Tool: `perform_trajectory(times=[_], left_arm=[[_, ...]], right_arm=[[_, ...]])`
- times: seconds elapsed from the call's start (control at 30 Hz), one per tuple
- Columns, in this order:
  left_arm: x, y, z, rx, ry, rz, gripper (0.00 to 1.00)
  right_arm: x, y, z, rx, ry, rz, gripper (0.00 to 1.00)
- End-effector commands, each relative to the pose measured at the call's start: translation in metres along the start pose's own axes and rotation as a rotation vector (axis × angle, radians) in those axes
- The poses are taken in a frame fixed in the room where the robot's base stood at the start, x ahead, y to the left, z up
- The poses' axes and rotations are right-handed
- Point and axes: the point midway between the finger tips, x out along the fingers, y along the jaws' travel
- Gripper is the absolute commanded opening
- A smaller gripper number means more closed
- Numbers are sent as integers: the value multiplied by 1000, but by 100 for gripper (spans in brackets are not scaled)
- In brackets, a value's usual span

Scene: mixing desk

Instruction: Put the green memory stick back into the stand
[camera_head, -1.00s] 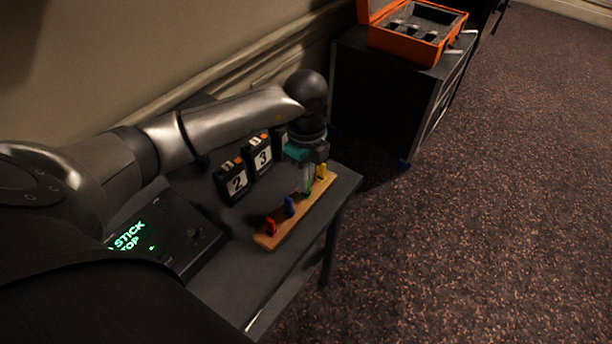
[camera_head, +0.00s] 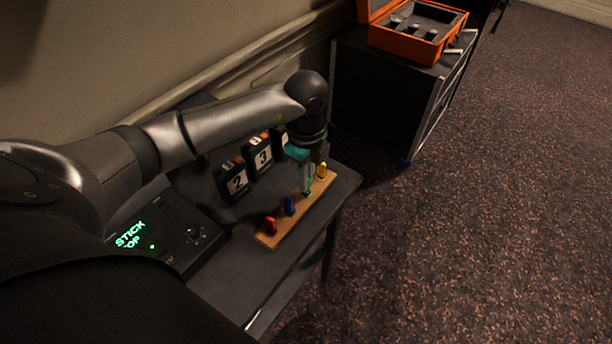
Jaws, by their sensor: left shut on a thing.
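The wooden stand (camera_head: 285,232) lies along the right part of the desk. A red stick (camera_head: 270,226), a blue stick (camera_head: 289,206) and a yellow stick (camera_head: 321,170) stand upright in it. My left gripper (camera_head: 308,185) points down over the stand between the blue and yellow sticks. It is shut on the green memory stick (camera_head: 308,192), which is mostly hidden by the fingers. The green stick's lower end is at the stand's top; I cannot tell how deep it sits. My right gripper is not in view.
Numbered black boxes, with box 2 (camera_head: 234,181) and box 3 (camera_head: 262,156), stand behind the stand. A console with a green lit display (camera_head: 131,235) is at the left. An open orange case (camera_head: 405,42) sits on a black cabinet (camera_head: 385,95) beyond the desk.

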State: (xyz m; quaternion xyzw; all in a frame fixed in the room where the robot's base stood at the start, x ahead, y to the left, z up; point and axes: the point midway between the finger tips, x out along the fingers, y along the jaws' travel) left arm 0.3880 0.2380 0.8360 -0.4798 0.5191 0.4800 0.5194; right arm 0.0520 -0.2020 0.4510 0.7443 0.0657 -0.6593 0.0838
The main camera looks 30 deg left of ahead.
Motion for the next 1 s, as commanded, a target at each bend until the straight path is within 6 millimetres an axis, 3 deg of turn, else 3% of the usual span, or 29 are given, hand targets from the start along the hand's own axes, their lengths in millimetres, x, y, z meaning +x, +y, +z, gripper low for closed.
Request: perform_trajectory(times=[1.0], left_arm=[[9, 0, 0, 0, 0, 1, 0]], right_arm=[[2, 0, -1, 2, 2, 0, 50]])
